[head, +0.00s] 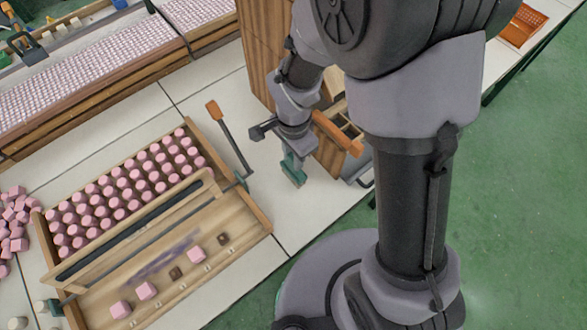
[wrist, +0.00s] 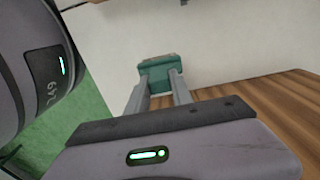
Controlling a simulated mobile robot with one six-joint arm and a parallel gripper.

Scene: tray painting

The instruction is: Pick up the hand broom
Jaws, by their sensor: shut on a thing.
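A small teal-green block, which looks like the hand broom (head: 294,174), shows at the end of my gripper (head: 290,153) in the head view. In the wrist view the same hand broom (wrist: 157,70) sits between the tips of my gripper (wrist: 158,92), and both fingers touch it. My gripper is shut on it and points down over the white table, beside the wooden cabinet. I cannot tell whether the broom clears the table. Its bristles cannot be made out.
A wooden tray (head: 258,215) with rows of pink pieces and a sliding bar lies to the left. An orange-handled lever (head: 216,112) stands up close by. The wooden cabinet (head: 258,65) is right behind my gripper. Loose pink pieces (head: 14,212) lie at the far left.

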